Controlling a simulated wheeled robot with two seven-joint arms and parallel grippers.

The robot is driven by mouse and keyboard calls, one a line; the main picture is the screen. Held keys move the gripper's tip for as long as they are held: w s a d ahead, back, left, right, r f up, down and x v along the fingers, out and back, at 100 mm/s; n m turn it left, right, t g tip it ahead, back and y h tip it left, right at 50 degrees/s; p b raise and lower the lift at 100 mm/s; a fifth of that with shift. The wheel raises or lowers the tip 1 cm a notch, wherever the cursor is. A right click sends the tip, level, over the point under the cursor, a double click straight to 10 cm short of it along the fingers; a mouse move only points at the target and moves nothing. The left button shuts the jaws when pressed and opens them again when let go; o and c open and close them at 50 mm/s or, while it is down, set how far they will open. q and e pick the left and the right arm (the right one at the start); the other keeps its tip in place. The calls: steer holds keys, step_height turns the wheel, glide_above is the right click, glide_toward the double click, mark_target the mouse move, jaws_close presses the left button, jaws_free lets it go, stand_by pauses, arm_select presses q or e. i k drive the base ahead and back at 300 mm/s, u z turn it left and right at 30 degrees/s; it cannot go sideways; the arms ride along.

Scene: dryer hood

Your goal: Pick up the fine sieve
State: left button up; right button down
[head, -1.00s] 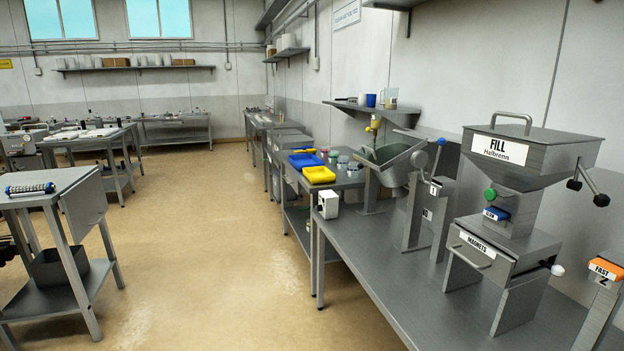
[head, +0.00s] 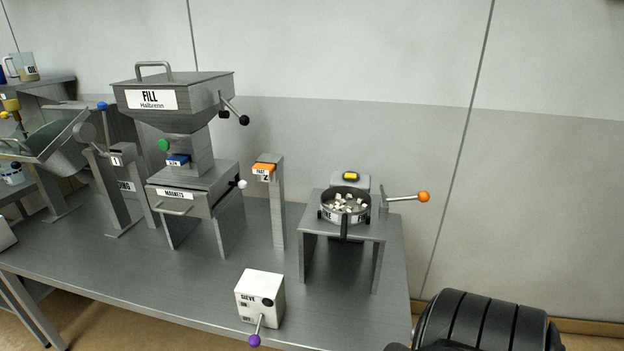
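A round metal sieve (head: 345,217) with a dark rim sits on a small grey stand (head: 309,226) at the right end of the bench. Several pale pieces lie in it. Its front label is partly hidden by a dark upright part, and the letters I can see end in "NE". My grippers do not show in the head view. A black ribbed rounded shape at the lower right seems to be part of my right arm.
A lever with an orange knob (head: 423,197) juts right of the stand. A white SIEVE switch box (head: 260,298) stands at the bench's front. The FILL hopper (head: 175,100) and the FAST 2 post (head: 277,205) stand left. Bare bench (head: 180,290) lies in front of the hopper.

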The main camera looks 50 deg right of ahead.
mark_target(344, 205)
steer(key=u, duration=1.85)
steer(key=k, duration=1.25)
steer(key=z, duration=1.9)
steer(key=i, duration=0.1)
